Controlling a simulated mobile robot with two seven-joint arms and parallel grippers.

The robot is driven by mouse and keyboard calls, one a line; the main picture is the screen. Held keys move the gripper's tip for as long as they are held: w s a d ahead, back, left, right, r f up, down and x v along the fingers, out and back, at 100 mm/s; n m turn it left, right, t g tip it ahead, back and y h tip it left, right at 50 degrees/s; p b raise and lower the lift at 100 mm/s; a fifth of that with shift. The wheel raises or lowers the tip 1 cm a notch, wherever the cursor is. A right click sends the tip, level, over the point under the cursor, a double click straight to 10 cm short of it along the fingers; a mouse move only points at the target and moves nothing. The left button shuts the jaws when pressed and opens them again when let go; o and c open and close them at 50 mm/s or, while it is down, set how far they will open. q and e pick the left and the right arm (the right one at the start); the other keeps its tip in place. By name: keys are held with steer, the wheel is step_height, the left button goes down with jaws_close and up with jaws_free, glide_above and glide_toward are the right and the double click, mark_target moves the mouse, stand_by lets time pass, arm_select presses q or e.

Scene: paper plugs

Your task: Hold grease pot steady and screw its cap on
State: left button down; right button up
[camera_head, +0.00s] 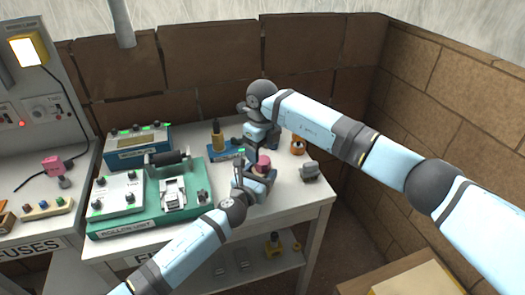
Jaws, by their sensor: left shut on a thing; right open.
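A small round pot with a pink-red top (263,161), which looks like the grease pot, stands near the middle of the white bench. My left gripper (259,176) is shut on it from the near side and hides its lower part. My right gripper (263,146) is open just above and behind the pot. I cannot tell whether the pink-red top is the cap or the pot itself, nor whether the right fingers touch it.
A green machine (145,215) and a blue box (137,150) fill the bench's left side. An orange round object (298,146) and a grey block (309,172) are to the right. The bench's front right is clear.

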mark_target(263, 160)
step_height(263, 160, up, 3)
steer(key=n, duration=0.3)
steer(key=shift+r, duration=0.2)
steer(key=shift+f, duration=0.1)
steer(key=shift+f, duration=3.9)
steer(key=c, duration=1)
steer(key=shift+o, duration=0.2)
steer(key=m, duration=0.3)
